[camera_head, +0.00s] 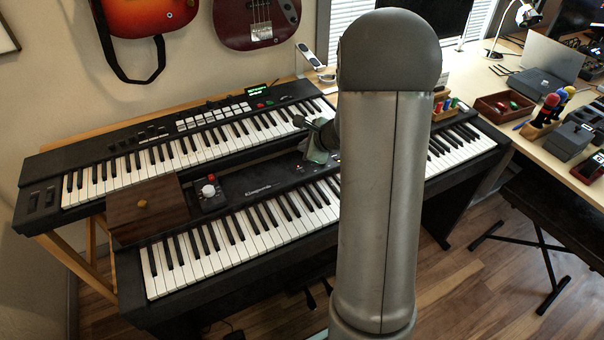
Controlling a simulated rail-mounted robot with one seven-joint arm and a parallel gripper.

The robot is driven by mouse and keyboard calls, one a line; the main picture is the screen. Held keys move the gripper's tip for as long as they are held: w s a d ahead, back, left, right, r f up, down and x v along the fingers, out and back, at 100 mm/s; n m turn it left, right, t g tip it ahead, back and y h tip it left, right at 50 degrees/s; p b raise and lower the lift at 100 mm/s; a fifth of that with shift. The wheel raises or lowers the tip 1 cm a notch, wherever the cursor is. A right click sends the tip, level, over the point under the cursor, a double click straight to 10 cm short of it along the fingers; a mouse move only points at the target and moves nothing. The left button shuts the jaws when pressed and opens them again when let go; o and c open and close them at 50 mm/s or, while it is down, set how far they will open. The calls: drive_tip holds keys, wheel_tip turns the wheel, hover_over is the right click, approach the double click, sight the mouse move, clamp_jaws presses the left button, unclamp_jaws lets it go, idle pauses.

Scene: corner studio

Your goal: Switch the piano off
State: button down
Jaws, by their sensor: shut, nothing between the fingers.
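The black digital piano (160,312) stands in front, with pale lettering on its panel and a long row of white and black keys. My arm crosses in front of it and hides part of its keys and panel. My gripper (303,122) shows only in part, small and dark, left of the arm above the back of the piano. It is shut and empty.
A second keyboard (45,185) with a green display stands behind on a wooden stand. A wooden box (147,208) and a small controller with a white knob (209,191) sit on the piano's left. Guitars hang above. A desk (478,82) with trays and laptop is at right.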

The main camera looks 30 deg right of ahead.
wheel_tip(320, 180, down, 6)
drive_tip(key=b, duration=0.4)
drive_tip(key=shift+r, duration=0.2)
drive_tip(key=shift+f+b, duration=0.45)
drive_tip(key=shift+b, duration=0.15)
drive_tip(key=shift+f, duration=0.2)
idle(1.0)
drive_tip(key=shift+f+b, duration=0.25)
drive_tip(key=shift+b, duration=0.4)
drive_tip(key=shift+f+b, duration=0.3)
drive_tip(key=shift+b, duration=0.1)
drive_tip(key=shift+r, duration=0.1)
idle(0.5)
drive_tip(key=shift+r+p, duration=0.45)
drive_tip(key=shift+r, duration=0.2)
drive_tip(key=shift+r, duration=0.1)
drive_tip(key=shift+r+p, duration=1.85)
drive_tip(key=shift+r, duration=0.55)
